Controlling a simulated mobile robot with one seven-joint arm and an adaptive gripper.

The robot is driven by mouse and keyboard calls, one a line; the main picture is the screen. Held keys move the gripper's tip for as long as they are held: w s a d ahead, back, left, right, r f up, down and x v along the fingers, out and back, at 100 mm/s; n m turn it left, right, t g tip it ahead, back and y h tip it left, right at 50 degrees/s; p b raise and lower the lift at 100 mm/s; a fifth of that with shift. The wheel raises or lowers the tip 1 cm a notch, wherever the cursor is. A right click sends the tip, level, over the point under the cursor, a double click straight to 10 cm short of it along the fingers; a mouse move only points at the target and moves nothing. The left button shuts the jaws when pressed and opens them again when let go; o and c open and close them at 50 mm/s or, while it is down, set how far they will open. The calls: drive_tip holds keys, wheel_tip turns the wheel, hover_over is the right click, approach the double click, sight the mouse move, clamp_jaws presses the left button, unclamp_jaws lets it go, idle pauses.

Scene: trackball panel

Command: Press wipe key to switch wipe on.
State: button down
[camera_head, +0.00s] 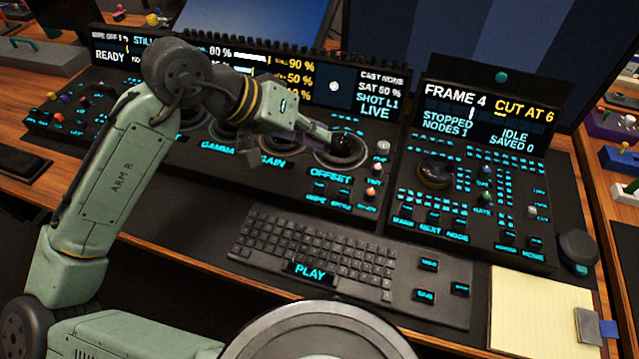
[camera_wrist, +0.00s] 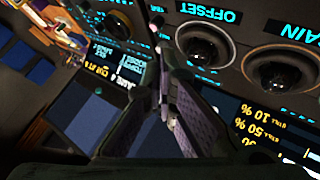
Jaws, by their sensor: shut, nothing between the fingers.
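My gripper (camera_head: 328,141) is shut and empty above the trackball panel (camera_head: 290,175). In the head view its fingertips appear beside or over the dark ball of the OFFSET trackball (camera_head: 347,149); I cannot tell whether they touch it. In the wrist view the closed fingers (camera_wrist: 158,30) point up the picture, left of the OFFSET ball (camera_wrist: 207,45). A small key with a label that looks like WIPE (camera_head: 317,189) sits below the OFFSET label, apart from the fingertips. The display (camera_head: 110,50) at the upper left seems to read wipe off and READY.
A keyboard (camera_head: 310,245) with PLAY lit lies in front of the panel. Coloured knobs (camera_head: 371,193) stand right of the OFFSET ball. A second panel (camera_head: 470,190) with its own trackball and FRAME 4 display stands right. A yellow notepad (camera_head: 540,310) lies at the front right.

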sight(317, 182)
wheel_tip(317, 182, down, 8)
drive_tip(key=b, duration=0.6)
drive_tip(key=shift+f+b, duration=0.2)
drive_tip(key=shift+b, duration=0.1)
idle(0.9)
drive_tip(key=shift+f, duration=0.4)
drive_tip(key=shift+f+b, duration=0.55)
drive_tip(key=shift+b, duration=0.1)
idle(0.4)
drive_tip(key=shift+r, duration=0.15)
drive_tip(key=shift+r+p, duration=0.85)
drive_tip(key=shift+p, duration=0.05)
wheel_tip(317, 182, up, 5)
drive_tip(key=p, duration=0.4)
